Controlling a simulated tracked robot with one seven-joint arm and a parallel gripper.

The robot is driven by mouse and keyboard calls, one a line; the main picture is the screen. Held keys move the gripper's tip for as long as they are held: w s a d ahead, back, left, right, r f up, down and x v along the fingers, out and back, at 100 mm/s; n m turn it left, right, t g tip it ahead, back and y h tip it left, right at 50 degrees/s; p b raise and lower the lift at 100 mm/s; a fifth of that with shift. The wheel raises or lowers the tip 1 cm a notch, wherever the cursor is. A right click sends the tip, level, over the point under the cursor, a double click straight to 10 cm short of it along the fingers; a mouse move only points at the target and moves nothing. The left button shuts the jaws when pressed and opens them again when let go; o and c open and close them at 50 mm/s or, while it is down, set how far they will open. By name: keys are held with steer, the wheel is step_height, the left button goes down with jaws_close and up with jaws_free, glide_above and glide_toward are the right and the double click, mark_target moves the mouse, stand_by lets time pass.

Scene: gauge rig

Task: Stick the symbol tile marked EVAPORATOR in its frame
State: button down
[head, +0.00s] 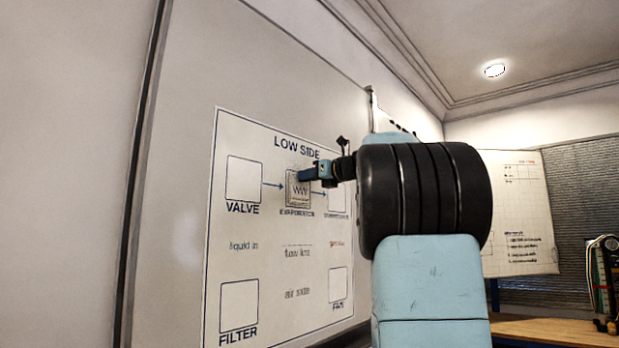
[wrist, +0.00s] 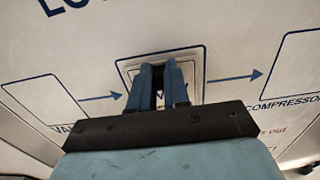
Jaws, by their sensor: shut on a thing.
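The EVAPORATOR symbol tile (head: 298,192) is a pale square with a zigzag mark. It shows in the head view over the frame above the word EVAPORATOR on the LOW SIDE chart (head: 274,290). My gripper (head: 305,175) is shut on the tile at its upper part. In the wrist view my gripper (wrist: 160,68) has its two blue fingers close together over the tile (wrist: 194,67), which lies about within the frame outline (wrist: 203,52). The fingers hide the tile's middle. I cannot tell whether the tile touches the board.
The VALVE frame (head: 243,180) to the left, the FILTER frame (head: 239,305) below and the lower-right frame (head: 338,284) are empty. The COMPRESSOR frame (wrist: 297,72) is at the right. A wooden bench (head: 555,330) stands at the far right.

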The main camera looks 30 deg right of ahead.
steer(key=c, duration=1)
jaws_free()
steer(key=shift+o, duration=0.3)
steer(key=o, duration=0.5)
steer(key=shift+c, duration=0.2)
steer(key=shift+s, duration=0.1)
steer(key=v, duration=0.9)
